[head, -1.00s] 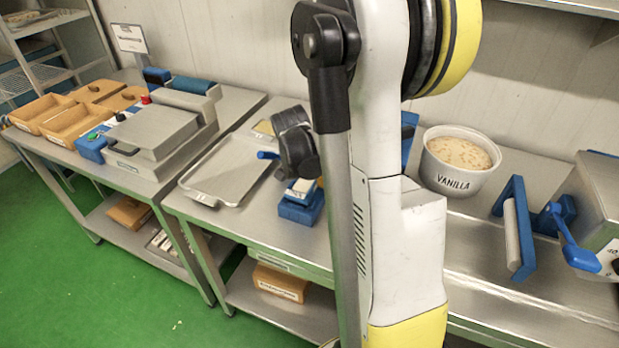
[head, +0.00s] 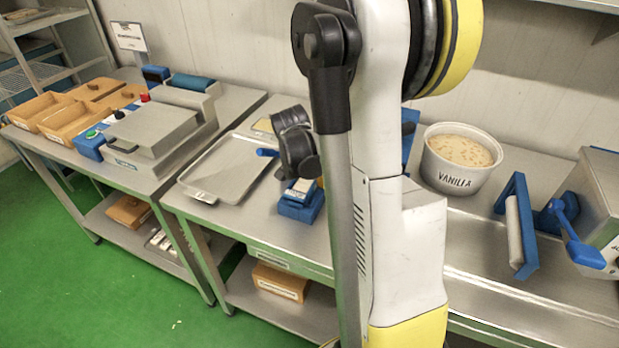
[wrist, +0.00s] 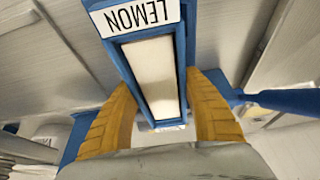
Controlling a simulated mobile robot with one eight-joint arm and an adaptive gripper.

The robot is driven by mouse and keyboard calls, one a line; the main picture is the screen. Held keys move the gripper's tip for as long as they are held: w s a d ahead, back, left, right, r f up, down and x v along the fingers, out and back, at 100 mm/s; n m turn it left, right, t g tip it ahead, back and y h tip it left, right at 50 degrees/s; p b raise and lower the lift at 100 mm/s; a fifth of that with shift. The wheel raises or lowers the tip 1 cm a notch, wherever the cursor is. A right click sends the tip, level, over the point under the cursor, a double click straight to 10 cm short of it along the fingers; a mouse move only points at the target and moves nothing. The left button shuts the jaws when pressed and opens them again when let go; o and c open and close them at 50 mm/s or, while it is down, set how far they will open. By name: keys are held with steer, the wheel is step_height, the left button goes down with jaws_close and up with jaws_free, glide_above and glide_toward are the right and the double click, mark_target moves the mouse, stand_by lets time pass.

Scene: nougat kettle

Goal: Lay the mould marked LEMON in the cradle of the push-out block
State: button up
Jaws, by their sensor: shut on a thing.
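The mould marked LEMON (wrist: 151,72) is a long blue frame with a cream filling and a white label at its far end. In the wrist view my gripper (wrist: 162,88) has its yellow fingers on both sides of it, shut on it. The label reads upside down. In the head view my arm hides the fingers. A blue block with a pale top (head: 300,204) shows beneath my black wrist part; I cannot tell whether it is the held mould or the push-out block. A blue handle (wrist: 285,99) lies right of the mould; I cannot tell what it belongs to.
A metal tray (head: 232,168) lies left of my arm. A grey-lidded machine (head: 152,132) and wooden boxes (head: 68,120) are on the left table.

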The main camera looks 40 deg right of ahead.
steer(key=o, duration=1.9)
step_height(320, 180, up, 8)
steer(key=p, duration=0.6)
